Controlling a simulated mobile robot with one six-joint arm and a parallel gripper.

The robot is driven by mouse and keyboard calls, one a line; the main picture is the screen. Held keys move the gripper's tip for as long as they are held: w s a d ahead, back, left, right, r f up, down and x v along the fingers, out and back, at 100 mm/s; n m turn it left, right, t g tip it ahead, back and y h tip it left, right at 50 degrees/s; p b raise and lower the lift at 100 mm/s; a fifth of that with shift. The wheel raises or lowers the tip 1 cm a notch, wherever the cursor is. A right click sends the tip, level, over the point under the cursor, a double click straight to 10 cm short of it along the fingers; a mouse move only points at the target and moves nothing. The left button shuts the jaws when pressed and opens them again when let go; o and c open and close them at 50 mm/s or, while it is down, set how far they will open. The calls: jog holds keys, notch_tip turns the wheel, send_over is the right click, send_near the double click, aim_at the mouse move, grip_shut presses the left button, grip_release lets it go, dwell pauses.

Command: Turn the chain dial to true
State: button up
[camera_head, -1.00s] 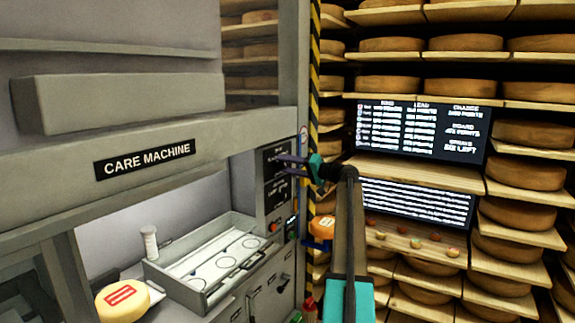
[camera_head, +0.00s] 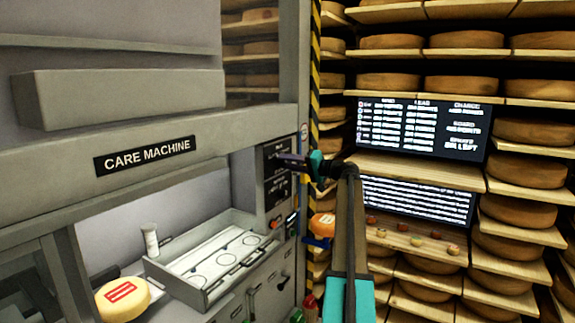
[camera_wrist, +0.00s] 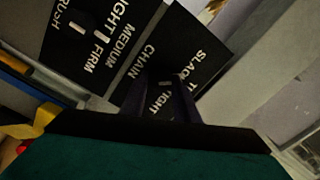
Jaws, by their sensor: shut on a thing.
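The chain dial (camera_wrist: 164,84) sits on a black panel in the wrist view, below the word CHAIN. The dial is dark, with a small pale mark, and is mostly hidden between my fingers. Beside it are the words SLACK and TIGHT; the middle label is largely covered by a finger, with only its first letter showing. My gripper (camera_wrist: 166,86) is shut on the dial. In the head view my gripper (camera_head: 292,160) reaches left to the black control panel (camera_head: 275,178) on the care machine (camera_head: 60,165). The dial's setting cannot be told.
Another dial (camera_wrist: 85,20) with LIGHT, MEDIUM and FIRM is close by. Below the panel are an orange button (camera_head: 275,222) and a tray (camera_head: 205,285) with ringed places. A cheese wheel (camera_head: 123,299) is at lower left. Shelves of cheese and a screen (camera_head: 420,128) stand right.

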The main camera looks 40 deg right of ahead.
jog(key=m+b, duration=0.1)
jog(key=m, duration=0.2)
jog(key=shift+f+m, duration=0.1)
jog(key=shift+m, duration=0.2)
jog(key=m, duration=0.4)
dwell(0.5)
jog(key=o, duration=1)
jog(key=shift+s, duration=0.1)
jog(key=b+v, duration=0.4)
jog(key=v, duration=0.9)
jog(key=shift+s+d, duration=0.1)
jog(key=shift+s, duration=0.25)
